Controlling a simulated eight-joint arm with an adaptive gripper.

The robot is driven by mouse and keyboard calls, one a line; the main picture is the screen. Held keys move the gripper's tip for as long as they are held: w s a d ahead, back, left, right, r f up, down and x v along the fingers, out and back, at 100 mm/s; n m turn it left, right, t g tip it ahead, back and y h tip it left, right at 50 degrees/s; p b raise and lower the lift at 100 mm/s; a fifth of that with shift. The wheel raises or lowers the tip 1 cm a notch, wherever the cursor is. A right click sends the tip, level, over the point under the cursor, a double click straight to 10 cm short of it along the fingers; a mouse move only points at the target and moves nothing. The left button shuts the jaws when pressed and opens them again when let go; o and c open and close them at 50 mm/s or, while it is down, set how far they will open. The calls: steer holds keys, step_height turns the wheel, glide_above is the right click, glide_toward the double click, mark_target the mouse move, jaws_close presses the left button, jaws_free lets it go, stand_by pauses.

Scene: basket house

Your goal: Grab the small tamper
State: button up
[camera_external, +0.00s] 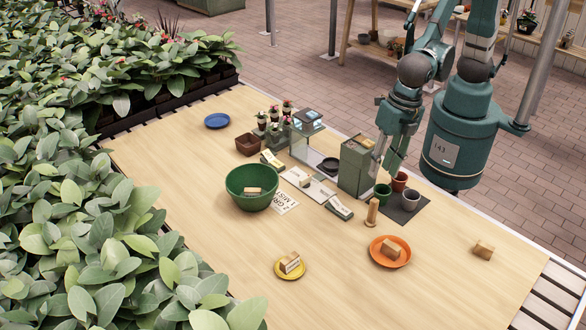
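A small wooden tamper (372,211) stands upright on the light wooden table (330,270), right of the middle. It has a round shaft and a wider base. My gripper (386,165) points down behind it and higher in the picture, close to the grey-green box and the small pots. Its two fingers look spread, with nothing seen between them. It is apart from the tamper.
Small pots, one of them red (399,181), stand on a dark mat behind the tamper. A tall grey-green box (355,166) is to its left. An orange plate (376,254) with a wooden block lies in front. A green bowl (240,199) stands left. The front table is mostly clear.

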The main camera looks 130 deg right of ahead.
mark_target(375, 199)
steer(key=w+f+n, duration=0.1)
steer(key=f, duration=0.1)
steer(key=w+a+f+n, duration=0.1)
steer(key=f, duration=0.2)
steer(key=w+f+n+g, duration=0.1)
steer(key=f, duration=0.2)
steer(key=shift+w+a+f, duration=0.15)
steer(key=shift+a+f, duration=0.05)
steer(key=shift+a, duration=0.05)
steer(key=shift+d+f+b, duration=0.15)
steer(key=shift+f+b, duration=0.35)
steer(key=shift+f, duration=0.75)
steer(key=shift+w+d+f+b, duration=0.1)
steer(key=shift+f+b, duration=0.15)
steer(key=shift+f, duration=0.6)
steer(key=shift+s+d+f+b, duration=0.1)
steer(key=shift+f+b, duration=0.1)
steer(key=shift+f, duration=0.7)
steer(key=shift+w+d+f+b, duration=0.1)
steer(key=shift+f+b, duration=0.15)
steer(key=shift+f, duration=0.6)
steer(key=c, duration=0.7)
steer(key=shift+c, duration=0.6)
